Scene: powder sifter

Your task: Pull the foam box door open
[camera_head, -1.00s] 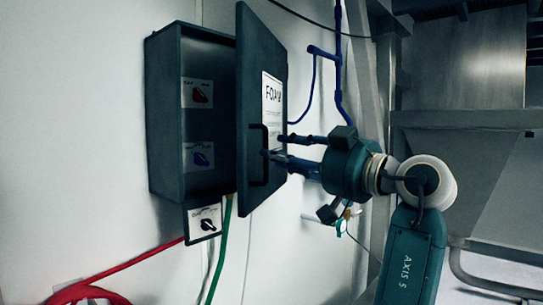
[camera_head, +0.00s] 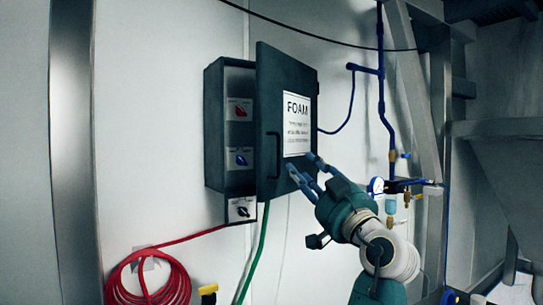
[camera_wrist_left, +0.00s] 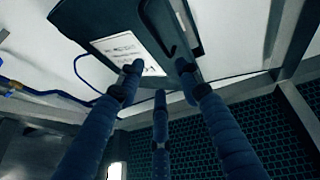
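The dark foam box (camera_head: 214,130) hangs on the white wall in the head view. Its door (camera_head: 268,85) stands partly open, hinged away from the box's left side, and carries a white FOAM label (camera_head: 297,125). The dark door handle (camera_head: 279,155) is on the door's outer face. My left gripper (camera_head: 304,168) is in front of the door's lower right part, its fingers spread and off the handle. In the left wrist view the open fingers (camera_wrist_left: 160,78) point up towards the door, with the label and handle beyond them. My right gripper is not in view.
Red and blue switches (camera_head: 239,157) show inside the box. A red hose coil (camera_head: 148,282) and a green hose (camera_head: 252,255) hang below. Blue pipes (camera_head: 384,105) and a gauge stand to the right, near my arm. Wall space left of the box is clear.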

